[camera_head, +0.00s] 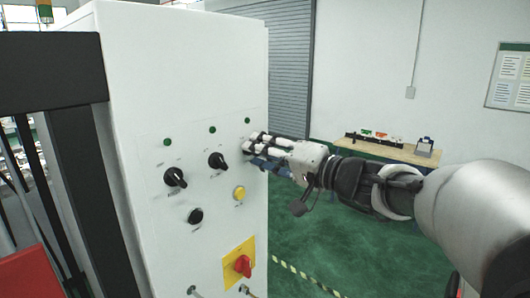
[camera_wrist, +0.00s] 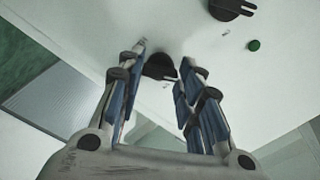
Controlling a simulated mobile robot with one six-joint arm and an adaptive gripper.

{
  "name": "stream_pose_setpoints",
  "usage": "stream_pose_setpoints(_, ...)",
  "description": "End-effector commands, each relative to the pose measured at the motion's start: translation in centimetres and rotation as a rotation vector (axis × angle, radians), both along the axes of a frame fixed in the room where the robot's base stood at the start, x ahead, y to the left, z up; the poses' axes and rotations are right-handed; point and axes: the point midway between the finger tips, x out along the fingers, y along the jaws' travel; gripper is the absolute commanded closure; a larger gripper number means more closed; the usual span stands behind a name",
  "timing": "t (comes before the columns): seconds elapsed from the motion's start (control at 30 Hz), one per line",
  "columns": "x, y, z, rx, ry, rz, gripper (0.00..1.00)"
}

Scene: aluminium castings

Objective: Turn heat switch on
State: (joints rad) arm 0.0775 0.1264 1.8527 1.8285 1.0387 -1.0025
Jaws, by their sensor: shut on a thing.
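The white control cabinet (camera_head: 190,65) carries black rotary switches on its front panel. My gripper (camera_head: 250,147) is at the right end of the upper switch row and hides the switch there. In the wrist view my gripper (camera_wrist: 168,58) has its two fingers on either side of a black rotary switch (camera_wrist: 159,68), shut on it. A second black switch (camera_head: 217,161) and a third (camera_head: 175,178) sit to the left with their handles tilted. The labels are too small to read, so I cannot tell which one is marked heat.
Three small green lamps sit above the row, one at the right (camera_head: 247,120). Below are a yellow button (camera_head: 239,193), a black round knob (camera_head: 195,216) and a red switch on a yellow plate (camera_head: 243,266). A wooden table (camera_head: 400,150) stands behind my arm.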

Motion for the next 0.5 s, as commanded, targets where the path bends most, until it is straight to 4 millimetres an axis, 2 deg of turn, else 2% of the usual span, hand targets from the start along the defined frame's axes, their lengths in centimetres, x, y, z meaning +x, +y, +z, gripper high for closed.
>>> stream_pose_setpoints(0.1,-0.02,0.0,0.03,0.001,-0.001,0.001,0.91)
stream_pose_setpoints(0.5,-0.02,0.0,-0.13,0.054,0.068,0.001,0.91)
